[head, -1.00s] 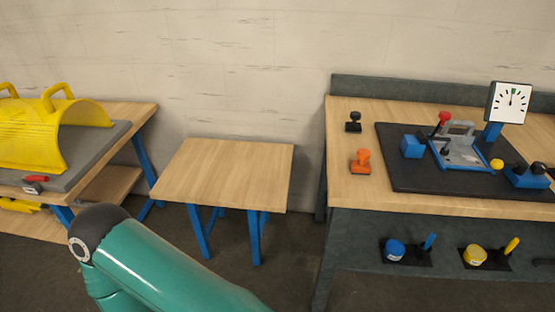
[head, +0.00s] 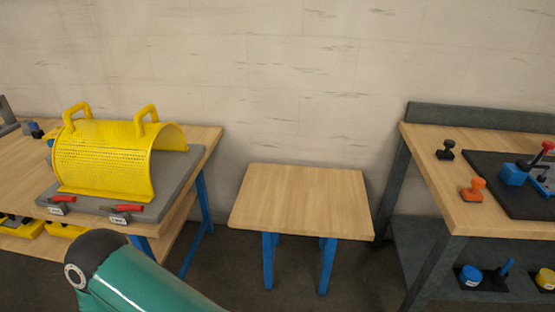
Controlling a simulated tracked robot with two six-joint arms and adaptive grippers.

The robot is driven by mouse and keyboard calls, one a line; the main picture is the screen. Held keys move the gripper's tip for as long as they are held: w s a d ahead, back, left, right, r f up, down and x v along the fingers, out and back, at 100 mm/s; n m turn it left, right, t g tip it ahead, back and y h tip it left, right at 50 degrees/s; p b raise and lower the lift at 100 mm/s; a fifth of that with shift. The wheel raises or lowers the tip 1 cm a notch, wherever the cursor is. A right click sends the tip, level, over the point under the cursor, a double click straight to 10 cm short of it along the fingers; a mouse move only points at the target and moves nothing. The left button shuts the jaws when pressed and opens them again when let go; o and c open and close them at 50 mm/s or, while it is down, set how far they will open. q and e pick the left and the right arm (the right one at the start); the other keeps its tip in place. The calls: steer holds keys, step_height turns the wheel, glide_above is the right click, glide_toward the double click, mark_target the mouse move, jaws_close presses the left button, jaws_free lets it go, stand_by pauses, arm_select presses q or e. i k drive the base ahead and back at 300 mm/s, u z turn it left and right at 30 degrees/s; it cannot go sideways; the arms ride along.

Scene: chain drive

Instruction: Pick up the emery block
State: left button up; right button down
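I cannot make out an emery block for certain in the head view. A small black-handled object (head: 446,151) and an orange one (head: 473,190) stand apart on the left part of the right bench; I cannot tell whether either is the emery block. A green arm link of mine crosses the lower left of the view. Neither of my grippers is in view.
A yellow perforated guard (head: 105,160) with two handles sits on a grey plate (head: 178,188) on the left bench. A small bare table (head: 302,200) stands in the middle. The right bench (head: 430,165) carries a black mat (head: 490,175) with blue parts. Floor shows between them.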

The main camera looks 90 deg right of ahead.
mark_target(473, 195)
steer(key=u, duration=0.6)
steer(key=i, duration=0.25)
steer(key=z, duration=3.15)
steer(key=i, duration=0.35)
steer(key=z, duration=2.05)
steer(key=k, duration=0.25)
steer(key=z, duration=0.7)
steer(key=i, duration=1.3)
steer(key=u, duration=0.55)
